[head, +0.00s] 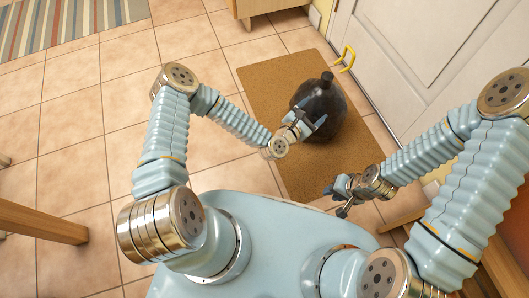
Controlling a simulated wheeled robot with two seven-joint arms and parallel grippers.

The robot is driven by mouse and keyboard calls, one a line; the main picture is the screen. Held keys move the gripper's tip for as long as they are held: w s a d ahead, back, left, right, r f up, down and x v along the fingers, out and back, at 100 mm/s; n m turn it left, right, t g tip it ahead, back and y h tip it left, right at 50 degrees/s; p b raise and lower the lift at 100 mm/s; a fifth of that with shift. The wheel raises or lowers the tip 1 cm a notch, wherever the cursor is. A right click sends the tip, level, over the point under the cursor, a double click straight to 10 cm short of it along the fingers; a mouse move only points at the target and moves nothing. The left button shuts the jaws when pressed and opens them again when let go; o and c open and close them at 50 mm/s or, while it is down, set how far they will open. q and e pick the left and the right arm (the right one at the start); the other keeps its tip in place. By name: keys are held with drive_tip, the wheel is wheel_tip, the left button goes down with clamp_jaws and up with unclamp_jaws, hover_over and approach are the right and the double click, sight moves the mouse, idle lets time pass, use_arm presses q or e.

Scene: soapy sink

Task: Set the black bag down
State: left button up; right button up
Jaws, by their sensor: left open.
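The black bag (328,98), dark, shiny and rounded with a knotted neck, appears to rest upright on the brown doormat (265,85). My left gripper (313,118) is open at the bag's near left side. Its fingers overlap the bag in the picture, and I cannot tell whether they touch it. My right gripper (333,199) is lower, near the mat's near right edge, apart from the bag. Its fingers are spread and nothing shows between them. The bag's underside and far side are hidden.
A wooden cabinet (265,8) is at the top. A striped rug (65,22) lies top left. Wooden furniture (40,222) juts in at left. Tiled floor (75,125) at left is clear.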

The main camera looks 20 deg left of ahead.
use_arm(q)
drive_tip(key=s+a+f+m+g, duration=0.2)
drive_tip(key=s+f+m+g, duration=0.15)
drive_tip(key=s+m, duration=0.35)
drive_tip(key=s+a+f+m+g, duration=0.25)
drive_tip(key=s+m+g, duration=0.25)
drive_tip(key=m, duration=0.4)
drive_tip(key=s+a+m+g+y, duration=0.3)
drive_tip(key=s+a+m+g, duration=0.2)
drive_tip(key=s+a+m, duration=0.3)
drive_tip(key=s+m, duration=0.1)
drive_tip(key=s, duration=0.2)
drive_tip(key=shift+s+a+f, duration=0.2)
drive_tip(key=shift+s+a, duration=0.1)
drive_tip(key=shift+s, duration=0.05)
drive_tip(key=shift+g, duration=0.25)
